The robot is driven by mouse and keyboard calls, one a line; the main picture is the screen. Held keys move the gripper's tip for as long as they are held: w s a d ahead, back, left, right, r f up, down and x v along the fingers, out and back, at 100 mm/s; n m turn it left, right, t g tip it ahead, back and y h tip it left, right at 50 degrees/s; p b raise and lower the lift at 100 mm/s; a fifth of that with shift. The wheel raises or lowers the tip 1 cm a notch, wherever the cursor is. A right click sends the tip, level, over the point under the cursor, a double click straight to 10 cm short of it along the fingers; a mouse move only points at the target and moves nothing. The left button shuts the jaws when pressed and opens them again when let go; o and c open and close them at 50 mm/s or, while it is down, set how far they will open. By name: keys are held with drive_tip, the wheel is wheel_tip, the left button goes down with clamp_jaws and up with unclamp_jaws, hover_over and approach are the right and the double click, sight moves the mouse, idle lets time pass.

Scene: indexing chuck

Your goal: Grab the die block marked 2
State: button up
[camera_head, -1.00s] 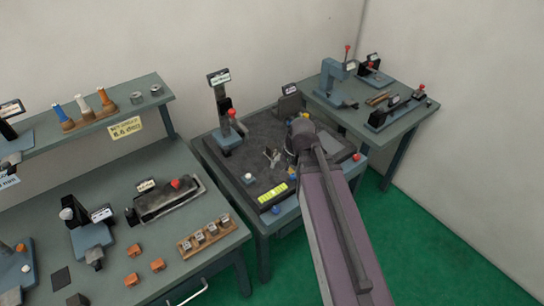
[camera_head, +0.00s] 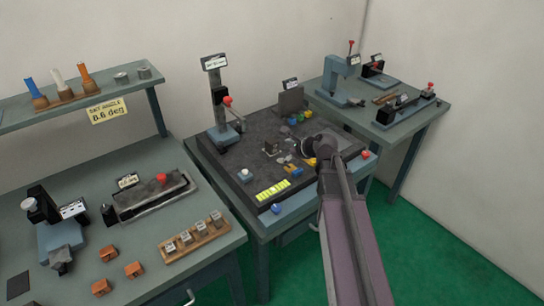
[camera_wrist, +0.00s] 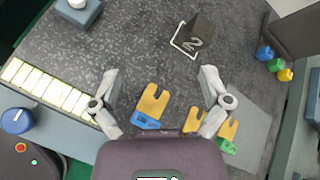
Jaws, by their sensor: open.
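A dark block marked 2 (camera_wrist: 201,36) stands on the dark speckled plate (camera_wrist: 130,40), near the top of the wrist view, with a white outline along its lower left edge. In the head view a small grey-brown block (camera_head: 271,148) stands on the same plate and looks like it. My gripper (camera_wrist: 160,85) is open and empty, its fingers spread wide. The marked block lies ahead of the fingertips, toward the right finger, and is not between them. In the head view my gripper (camera_head: 292,160) is over the plate, right of the block, its fingers hard to make out.
A yellow slotted piece with a blue end (camera_wrist: 152,103) lies between and below my fingers; more yellow pieces (camera_wrist: 228,130) lie by the right finger. Coloured knobs (camera_wrist: 275,63) stand at right. A lever post (camera_head: 218,100) rises behind. A wooden rack (camera_head: 195,240) holds several labelled blocks.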

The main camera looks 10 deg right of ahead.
sight(276, 144)
drive_tip(key=w+d+f+m+t+b, duration=0.1)
drive_tip(key=m+b, duration=0.1)
drive_tip(key=w+d+f+m+t+b, duration=0.1)
drive_tip(key=w+m, duration=0.1)
drive_tip(key=m, duration=0.1)
drive_tip(key=shift+d+f+b, duration=0.35)
drive_tip(key=shift+w+d+f+m+t+b, duration=0.1)
drive_tip(key=shift+w+d+m+t+b, duration=0.4)
drive_tip(key=shift+m, duration=0.3)
drive_tip(key=shift+w+d+m, duration=0.1)
drive_tip(key=shift+d+m, duration=0.1)
drive_tip(key=shift+m, duration=0.2)
drive_tip(key=b+x, duration=0.3)
drive_tip(key=x, duration=0.4)
drive_tip(key=shift+w+a+f, duration=0.15)
drive_tip(key=shift+w+a, duration=0.05)
drive_tip(key=shift+w, duration=0.1)
drive_tip(key=shift+w+a+f, duration=0.1)
drive_tip(key=shift+w+a, duration=0.15)
drive_tip(key=shift+w, duration=0.1)
drive_tip(key=shift+b, duration=0.3)
drive_tip(key=shift+b+x, duration=1)
drive_tip(key=shift+x, duration=1.6)
drive_tip(key=shift+s+a, duration=0.1)
drive_tip(key=shift+a, duration=0.05)
